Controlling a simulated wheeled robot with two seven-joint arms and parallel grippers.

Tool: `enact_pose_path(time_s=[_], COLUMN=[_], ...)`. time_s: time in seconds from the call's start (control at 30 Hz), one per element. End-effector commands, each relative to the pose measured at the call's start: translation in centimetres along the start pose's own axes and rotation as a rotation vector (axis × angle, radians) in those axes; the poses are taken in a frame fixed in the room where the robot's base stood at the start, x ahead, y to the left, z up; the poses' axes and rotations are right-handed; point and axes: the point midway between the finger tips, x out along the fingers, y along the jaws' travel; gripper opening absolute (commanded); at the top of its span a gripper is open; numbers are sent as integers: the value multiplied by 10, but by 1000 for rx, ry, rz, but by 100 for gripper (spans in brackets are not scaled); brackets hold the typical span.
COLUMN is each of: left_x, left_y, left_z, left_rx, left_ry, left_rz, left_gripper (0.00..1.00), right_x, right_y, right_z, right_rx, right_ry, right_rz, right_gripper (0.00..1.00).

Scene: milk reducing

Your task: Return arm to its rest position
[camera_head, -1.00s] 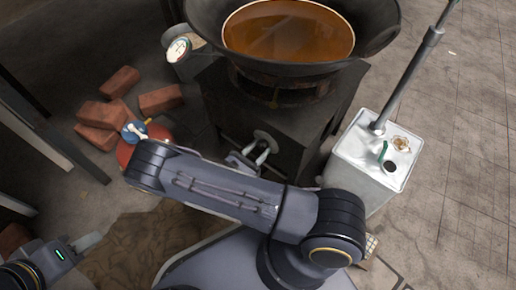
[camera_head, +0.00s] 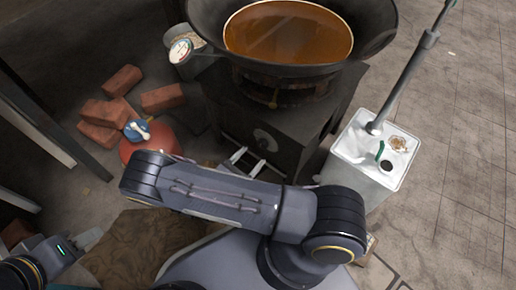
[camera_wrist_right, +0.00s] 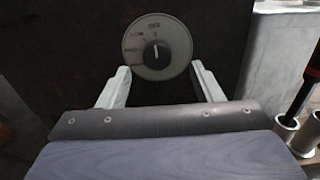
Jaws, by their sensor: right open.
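My right gripper (camera_head: 248,161) is open and empty in front of the dark stove, just below its round dial knob (camera_head: 265,138). In the right wrist view the two fingers of the right gripper (camera_wrist_right: 162,86) stand wide apart, and the grey dial (camera_wrist_right: 157,47) shows beyond them, apart from both. My right arm's links (camera_head: 225,195) cross the lower middle of the head view. My left gripper (camera_head: 88,240) is at the lower left edge; its finger opening is not clear.
A wok (camera_head: 380,25) with orange-brown liquid (camera_head: 290,32) sits on the stove (camera_head: 285,125). A red gas cylinder (camera_head: 150,143), bricks (camera_head: 162,98) and a small pot (camera_head: 190,58) are left. Open floor (camera_head: 470,130) lies right.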

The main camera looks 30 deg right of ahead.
Motion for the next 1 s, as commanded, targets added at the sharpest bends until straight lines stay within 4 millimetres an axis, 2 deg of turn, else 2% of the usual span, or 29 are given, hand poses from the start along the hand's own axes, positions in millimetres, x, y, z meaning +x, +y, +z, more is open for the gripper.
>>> enact_pose_path(time_s=[0.1,0.27,0.83,1.0], left_x=[-5,-6,-6,-7], left_y=[2,3,3,3], left_z=[-3,-3,-3,-4], left_rx=[0,0,0,0], left_ry=[0,0,0,0], left_rz=[0,0,0,0], left_gripper=[36,36,36,36], right_x=[-16,-25,-24,-21], right_y=[0,-2,-2,-7], right_z=[2,1,2,24], right_rx=[1,1,5,76], right_ry=[0,-1,5,101], right_rz=[3,1,-9,-155], right_gripper=[60,60,60,60])
